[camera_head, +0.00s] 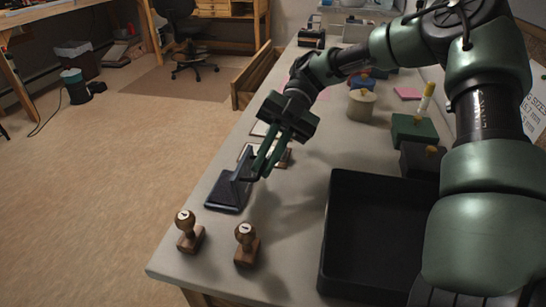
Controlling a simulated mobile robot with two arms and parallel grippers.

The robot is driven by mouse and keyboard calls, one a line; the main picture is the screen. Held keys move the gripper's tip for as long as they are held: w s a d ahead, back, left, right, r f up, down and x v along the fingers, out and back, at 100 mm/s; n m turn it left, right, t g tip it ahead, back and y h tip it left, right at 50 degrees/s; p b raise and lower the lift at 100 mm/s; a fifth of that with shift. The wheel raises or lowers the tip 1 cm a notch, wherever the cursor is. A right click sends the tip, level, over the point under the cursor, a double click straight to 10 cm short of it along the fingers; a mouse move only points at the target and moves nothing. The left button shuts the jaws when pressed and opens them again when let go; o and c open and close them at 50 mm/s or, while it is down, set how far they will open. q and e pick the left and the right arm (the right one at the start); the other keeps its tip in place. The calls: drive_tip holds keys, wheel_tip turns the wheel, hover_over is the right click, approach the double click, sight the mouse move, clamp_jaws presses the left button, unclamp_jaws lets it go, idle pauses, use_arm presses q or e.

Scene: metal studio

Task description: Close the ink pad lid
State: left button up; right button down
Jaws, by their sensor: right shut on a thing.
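The dark blue-grey ink pad (226,199) lies on the bench near its left edge. Its lid (243,172) appears tilted up, with its raised edge at the fingertips of my right gripper (262,168). The green fingers come down from the upper right and are shut on the lid; they hide part of that edge. My left gripper is not in view.
Two wooden stamps (187,233) (246,245) stand in front of the ink pad. A black open tray (340,225) is to the right. Behind are a round pot (361,106), a green block with a yellow-topped handle (414,130) and a pink pad (407,93).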

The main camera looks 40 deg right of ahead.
drive_tip(key=shift+w+a+r+m+g+h+p, duration=0.2)
drive_tip(key=shift+w+a+m+g+h+p, duration=0.1)
drive_tip(key=shift+w+m+p, duration=0.2)
idle(0.3)
drive_tip(key=c, duration=1.8)
unclamp_jaws()
drive_tip(key=shift+p+v, duration=0.3)
drive_tip(key=shift+v, duration=3.6)
